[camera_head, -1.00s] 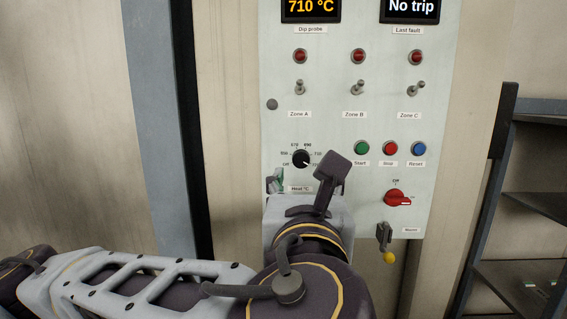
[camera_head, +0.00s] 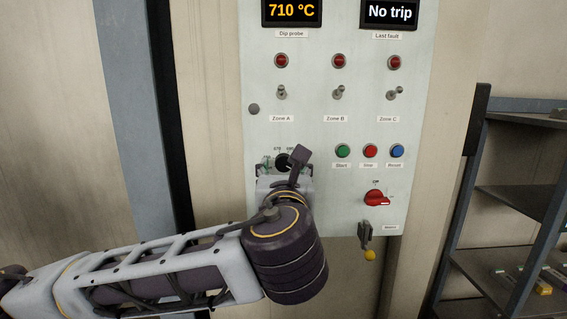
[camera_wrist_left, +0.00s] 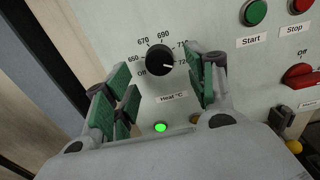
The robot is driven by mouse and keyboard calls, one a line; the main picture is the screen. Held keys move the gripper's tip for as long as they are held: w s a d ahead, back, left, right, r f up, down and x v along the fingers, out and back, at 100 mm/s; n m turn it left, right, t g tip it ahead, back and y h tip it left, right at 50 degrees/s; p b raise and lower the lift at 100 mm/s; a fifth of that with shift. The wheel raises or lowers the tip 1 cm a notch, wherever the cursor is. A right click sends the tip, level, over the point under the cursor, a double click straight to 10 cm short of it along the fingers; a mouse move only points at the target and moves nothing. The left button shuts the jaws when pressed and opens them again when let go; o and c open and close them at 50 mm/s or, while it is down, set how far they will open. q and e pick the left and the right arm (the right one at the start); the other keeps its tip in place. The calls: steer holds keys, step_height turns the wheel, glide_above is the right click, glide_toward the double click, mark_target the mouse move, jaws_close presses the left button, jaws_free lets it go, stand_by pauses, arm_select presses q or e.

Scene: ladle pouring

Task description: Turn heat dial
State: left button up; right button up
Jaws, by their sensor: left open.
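The heat dial (camera_wrist_left: 159,60) is a round black knob with a white pointer mark on a pale control panel (camera_head: 330,125). In the left wrist view its scale runs from Off upward, and the pointer is on the right side, near the 720 end. In the head view the heat dial (camera_head: 284,160) is partly hidden by my left gripper. My left gripper (camera_wrist_left: 160,95) is open, its green-padded fingers either side of and short of the dial. It also shows in the head view (camera_head: 279,170) in front of the panel. My right gripper is not in view.
A green Start button (camera_head: 343,151), red Stop button (camera_head: 370,151) and blue Reset button (camera_head: 397,151) sit right of the dial. A red rotary switch (camera_head: 375,198) is below them. A green lamp (camera_wrist_left: 161,127) glows under the dial. A dark shelf (camera_head: 520,203) stands at right.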

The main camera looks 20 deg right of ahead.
mark_target(284, 165)
arm_select(q)
steer(key=shift+p+x, duration=0.45)
steer(key=shift+x, duration=1.4)
steer(key=shift+c, duration=0.4)
steer(key=c, duration=1)
